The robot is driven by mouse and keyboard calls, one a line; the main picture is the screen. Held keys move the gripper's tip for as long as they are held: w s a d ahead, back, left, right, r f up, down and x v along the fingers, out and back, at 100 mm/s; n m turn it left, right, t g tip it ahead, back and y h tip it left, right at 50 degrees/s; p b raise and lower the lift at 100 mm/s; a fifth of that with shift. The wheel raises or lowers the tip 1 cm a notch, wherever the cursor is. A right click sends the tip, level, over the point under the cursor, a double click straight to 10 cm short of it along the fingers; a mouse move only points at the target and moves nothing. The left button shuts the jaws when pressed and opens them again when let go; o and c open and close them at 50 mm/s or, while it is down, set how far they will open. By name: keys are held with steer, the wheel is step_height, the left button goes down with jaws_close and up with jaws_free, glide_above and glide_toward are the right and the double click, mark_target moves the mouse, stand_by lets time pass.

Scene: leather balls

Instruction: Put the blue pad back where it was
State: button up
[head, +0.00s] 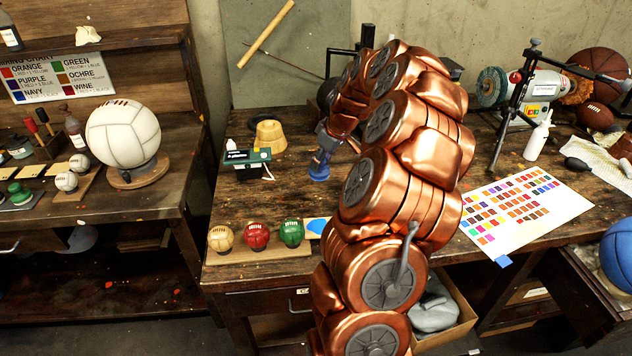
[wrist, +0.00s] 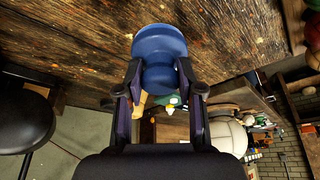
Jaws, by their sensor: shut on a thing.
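The blue pad (wrist: 158,47) is a round blue piece with a narrower neck, held between my two fingers in the wrist view. It also shows in the head view (head: 319,173), low over the middle bench; whether it touches the wood I cannot tell. My gripper (head: 325,150) is shut on it, and the fingers show on both sides of its neck in the wrist view (wrist: 160,80). A green pad (head: 18,194) of similar knobbed shape sits on a grey base at the left bench's edge.
A board (head: 255,252) with yellow, red and green balls lies at the middle bench's front, a blue patch (head: 317,226) beside them. A colour chart (head: 527,209) lies right. My arm hides the bench's centre.

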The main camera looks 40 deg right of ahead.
step_height(320, 180, down, 7)
steer(key=shift+s+f+p, duration=0.1)
steer(key=shift+p, duration=1)
steer(key=shift+f, duration=0.2)
steer(key=shift+f, duration=0.15)
steer(key=o, duration=1)
steer(key=shift+r, duration=0.2)
steer(key=b+v, duration=0.3)
steer(key=v, duration=0.9)
steer(key=shift+r, duration=0.1)
